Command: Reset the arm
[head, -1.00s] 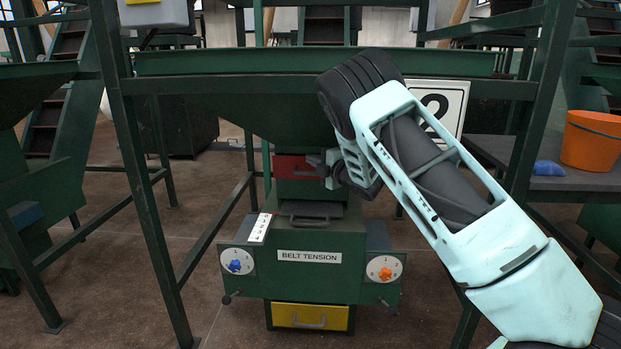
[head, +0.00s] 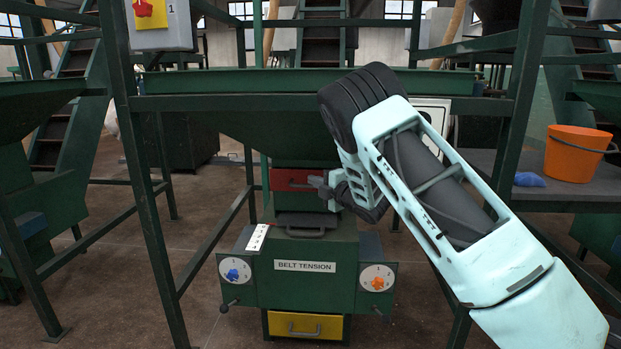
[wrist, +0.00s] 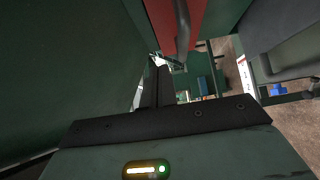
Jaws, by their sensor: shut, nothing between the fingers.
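My arm reaches in from the lower right of the head view, bent at its black elbow. My gripper (head: 316,185) is small and dark there, shut and empty, at the right part of the red drawer front (head: 288,180) on the green machine (head: 262,290). Whether it touches the drawer I cannot tell. In the wrist view the red front (wrist: 190,22) with its dark handle is close, at the top. The fingertips are hard to make out in that view.
The machine carries a blue knob (head: 236,270), an orange knob (head: 377,282), a "BELT TENSION" label and a yellow drawer (head: 306,326). Green frame posts (head: 150,190) stand on both sides. An orange bucket (head: 572,154) and blue cloth-like item (head: 529,180) sit on a right-hand shelf.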

